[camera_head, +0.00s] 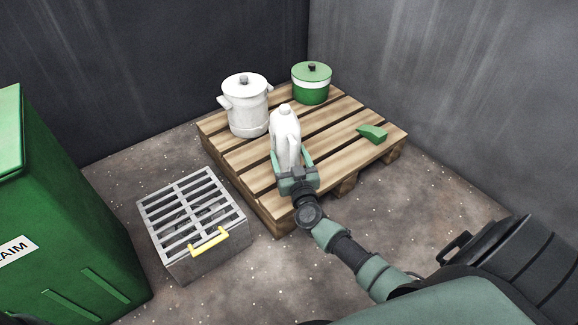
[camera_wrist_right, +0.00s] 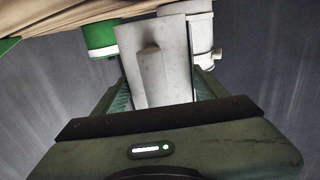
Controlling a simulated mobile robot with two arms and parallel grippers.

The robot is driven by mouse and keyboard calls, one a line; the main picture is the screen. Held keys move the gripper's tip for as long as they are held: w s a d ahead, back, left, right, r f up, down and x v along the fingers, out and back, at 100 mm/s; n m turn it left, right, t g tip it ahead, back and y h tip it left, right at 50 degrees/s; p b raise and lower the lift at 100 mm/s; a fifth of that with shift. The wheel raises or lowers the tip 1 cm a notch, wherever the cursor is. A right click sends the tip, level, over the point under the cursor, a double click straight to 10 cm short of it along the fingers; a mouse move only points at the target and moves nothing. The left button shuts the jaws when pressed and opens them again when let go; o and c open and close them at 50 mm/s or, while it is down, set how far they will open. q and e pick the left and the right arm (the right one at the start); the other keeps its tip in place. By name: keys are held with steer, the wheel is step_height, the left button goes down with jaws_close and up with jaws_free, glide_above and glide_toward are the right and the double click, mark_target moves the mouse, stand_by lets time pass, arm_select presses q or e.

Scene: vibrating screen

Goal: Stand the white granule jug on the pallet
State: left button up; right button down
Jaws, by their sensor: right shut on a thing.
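The white granule jug (camera_head: 285,135) is upright at the pallet's near-left part in the head view. My right gripper (camera_head: 293,168) is shut on its lower part, with a finger on each side. In the right wrist view the jug (camera_wrist_right: 162,65) fills the space between the fingers of the gripper (camera_wrist_right: 160,92). The wooden pallet (camera_head: 341,144) lies on the floor in the corner. The gripper hides the jug's base, so I cannot tell whether it touches the slats. My left gripper is not in view.
A white lidded pot (camera_head: 248,108) and a green lidded pot (camera_head: 311,86) stand on the pallet behind the jug. A green scoop (camera_head: 373,133) lies at right. A slatted metal box (camera_head: 192,225) with a yellow handle and a green bin (camera_head: 60,200) stand left.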

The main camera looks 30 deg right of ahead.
step_height(320, 180, down, 3)
steer(key=shift+r+b, duration=0.1)
steer(key=shift+b, duration=0.9)
steer(key=shift+r, duration=0.1)
steer(key=shift+c, duration=0.7)
jaws_free()
steer(key=shift+f, duration=0.25)
